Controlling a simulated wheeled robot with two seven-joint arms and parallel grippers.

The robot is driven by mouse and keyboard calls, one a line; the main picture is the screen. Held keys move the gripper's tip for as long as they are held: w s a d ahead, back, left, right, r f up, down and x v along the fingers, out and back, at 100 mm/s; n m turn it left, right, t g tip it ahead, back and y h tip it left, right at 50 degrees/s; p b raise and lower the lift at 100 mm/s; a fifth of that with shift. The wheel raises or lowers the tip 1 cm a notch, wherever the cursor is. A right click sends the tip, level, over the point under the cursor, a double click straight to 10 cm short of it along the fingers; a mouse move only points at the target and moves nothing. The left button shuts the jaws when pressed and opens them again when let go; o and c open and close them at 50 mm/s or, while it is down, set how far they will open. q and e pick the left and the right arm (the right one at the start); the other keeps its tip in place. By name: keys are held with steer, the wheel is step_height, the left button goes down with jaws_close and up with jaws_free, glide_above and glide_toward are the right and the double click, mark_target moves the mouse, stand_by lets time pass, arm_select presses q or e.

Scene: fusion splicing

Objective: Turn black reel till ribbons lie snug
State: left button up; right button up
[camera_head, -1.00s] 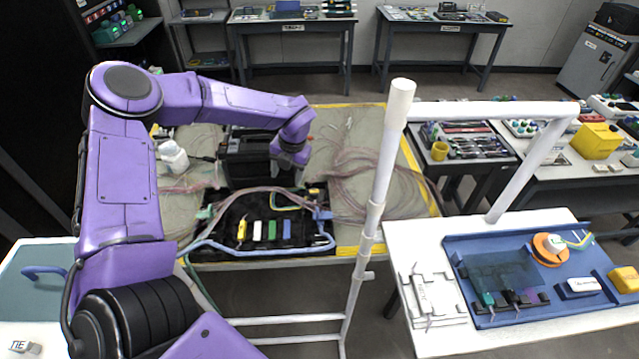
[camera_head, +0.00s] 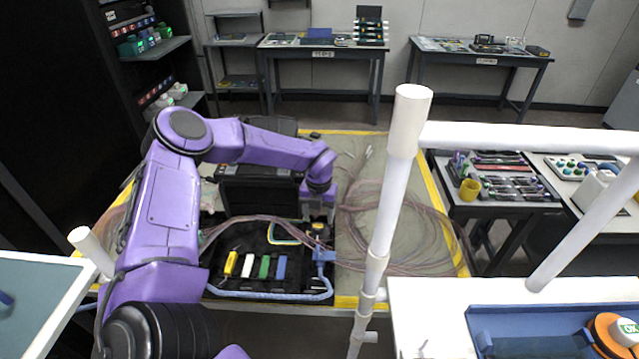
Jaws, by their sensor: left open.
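My left gripper (camera_head: 318,212) hangs from the purple arm, pointing down at the back right corner of the black tray (camera_head: 215,272). It is open, small in the picture, and I cannot tell whether it touches anything. A small yellow piece (camera_head: 317,227) and a blue part (camera_head: 322,254) sit just below it. Pinkish ribbons (camera_head: 400,225) run across the tray's back and lie in loose loops on the mat to the right. I cannot make out a black reel; the arm and gripper hide part of this area. My right gripper is not in view.
A black case (camera_head: 258,192) stands behind the tray. Yellow, white, green and blue blocks (camera_head: 264,267) lie in the tray. A white table with a blue tray (camera_head: 530,325) and orange reel (camera_head: 605,338) is front right.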

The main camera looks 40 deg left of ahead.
mark_target(318, 226)
arm_select(q)
steer(key=f, duration=0.3)
steer(key=shift+s+f, duration=0.15)
steer(key=shift+s, duration=0.05)
steer(key=shift+w+f, duration=0.1)
steer(key=shift+f, duration=0.1)
steer(key=c, duration=1)
steer(key=shift+c, duration=0.2)
